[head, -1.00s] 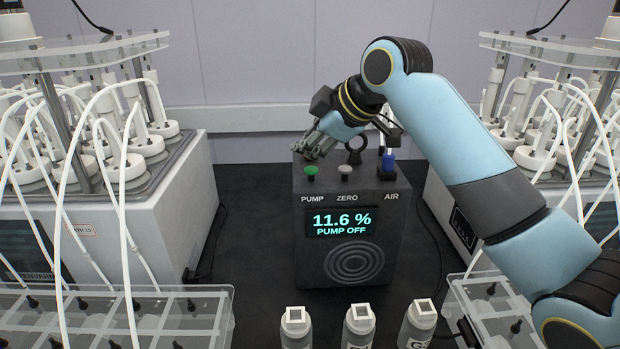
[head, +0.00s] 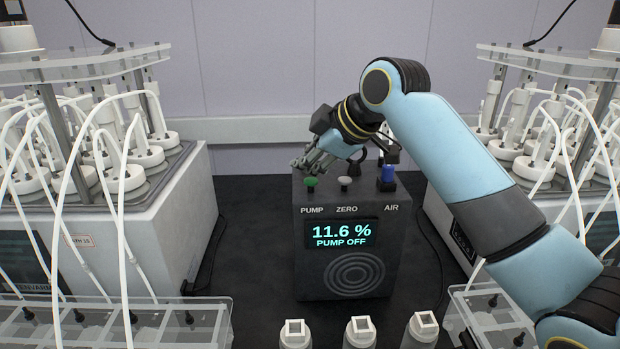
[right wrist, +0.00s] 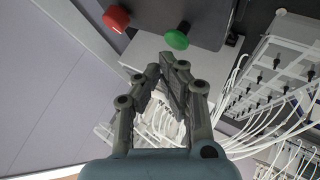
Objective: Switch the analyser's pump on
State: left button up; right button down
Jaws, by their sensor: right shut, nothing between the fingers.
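The dark analyser (head: 345,262) stands in the middle of the head view. Its screen (head: 340,234) reads 11.6 % and PUMP OFF. On top are a green button (head: 311,183) above the PUMP label, a pale grey button (head: 345,182) above ZERO and a blue fitting (head: 388,175) above AIR. My right gripper (head: 304,163) is shut and empty, just above and behind the green button, with no contact visible. In the right wrist view the fingers (right wrist: 165,72) are apart from the green button (right wrist: 176,40). A red button (right wrist: 117,18) also shows there. My left gripper is out of view.
Baths with bottles and white tubes stand at left (head: 165,215) and right (head: 455,225). Clear racks stand at front left (head: 170,320) and right.

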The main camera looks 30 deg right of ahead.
jog(key=shift+f, duration=0.1)
dwell(0.5)
jog(key=shift+f, duration=0.35)
jog(key=shift+f, duration=0.6)
dwell(0.5)
jog(key=shift+r, duration=0.1)
jog(key=shift+r+p, duration=0.95)
jog(key=shift+p, duration=0.05)
